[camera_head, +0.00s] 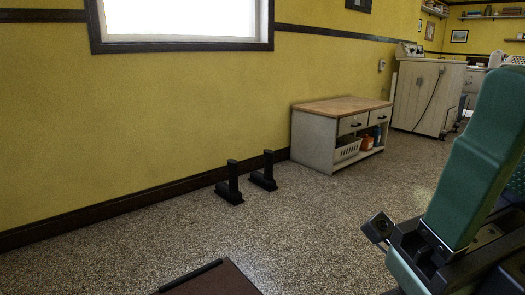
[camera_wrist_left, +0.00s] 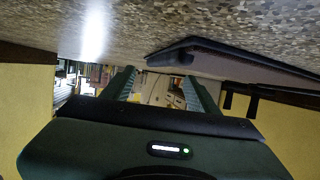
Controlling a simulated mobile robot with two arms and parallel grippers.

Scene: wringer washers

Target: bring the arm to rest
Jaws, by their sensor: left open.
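My left gripper (camera_wrist_left: 158,82) shows in the left wrist view, which is upside down. Its two green fingers stand apart with nothing seen between them, and a dark body with a small green light lies below them in the picture. In the head view one of my green arm links (camera_head: 478,165) with black joint parts rises at the right edge; I cannot tell which arm it belongs to. No gripper fingers show clearly in the head view. My right gripper is not in view.
A wood-topped cabinet (camera_head: 343,106) with a basket stands against the yellow wall. Two black stands (camera_head: 229,187) (camera_head: 264,174) are on the speckled floor. A brown, dark-edged panel (camera_head: 214,281) is at the bottom; I cannot tell what it is. The middle floor is clear.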

